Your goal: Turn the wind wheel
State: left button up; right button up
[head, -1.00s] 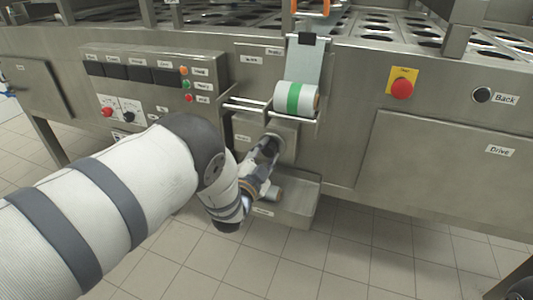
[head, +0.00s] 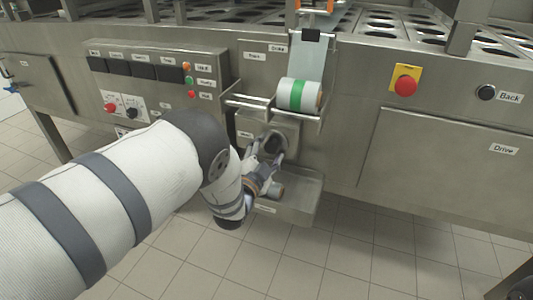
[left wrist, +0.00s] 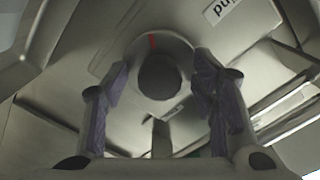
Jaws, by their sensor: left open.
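The wind wheel is a round knob with a dark centre (head: 273,141) on a small metal housing low on the machine's front. In the left wrist view the wheel (left wrist: 176,47) is a pale disc with a dark round middle and a red mark near its top. My left gripper (head: 267,160) is open in front of it, just below in the head view. In the left wrist view its two fingers (left wrist: 162,80) stand either side of the wheel's dark middle, with nothing held. I cannot tell whether they touch the rim. My right gripper is not in view.
Above the housing hangs a film roll with a green band (head: 297,95) on a bracket. A metal tray (head: 297,207) juts out below the wheel. A control panel (head: 150,70) is on the left, and a red stop button (head: 405,86) on the right.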

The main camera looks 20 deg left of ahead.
pick_arm(q)
jog(key=s, duration=1.1)
jog(key=shift+s+a, duration=0.2)
jog(key=shift+s, duration=0.2)
jog(key=s+a+f+n+g+y+p, duration=0.15)
jog(key=s+f+g, duration=0.25)
jog(key=s, duration=0.4)
jog(key=s+a+f+n+g+p, duration=0.1)
jog(key=s+f+n+g+p, duration=0.25)
jog(key=s, duration=0.45)
jog(key=s+a+f+n+g+p, duration=0.1)
jog(key=s+a+f+g+p, duration=0.2)
jog(key=s, duration=0.6)
jog(key=s+d+r+n+g+p, duration=0.1)
jog(key=s+g, duration=0.4)
jog(key=s, duration=0.7)
jog(key=s+d+r+n+g+p, duration=0.1)
jog(key=s+d+r+n+g, duration=0.1)
jog(key=s, duration=1)
notch_tip(320, 180, up, 2)
jog(key=n+g+h, duration=0.1)
jog(key=g, duration=0.2)
jog(key=shift+d, duration=0.2)
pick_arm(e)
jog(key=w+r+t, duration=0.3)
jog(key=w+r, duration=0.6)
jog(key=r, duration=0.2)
pick_arm(q)
jog(key=shift+r, duration=0.1)
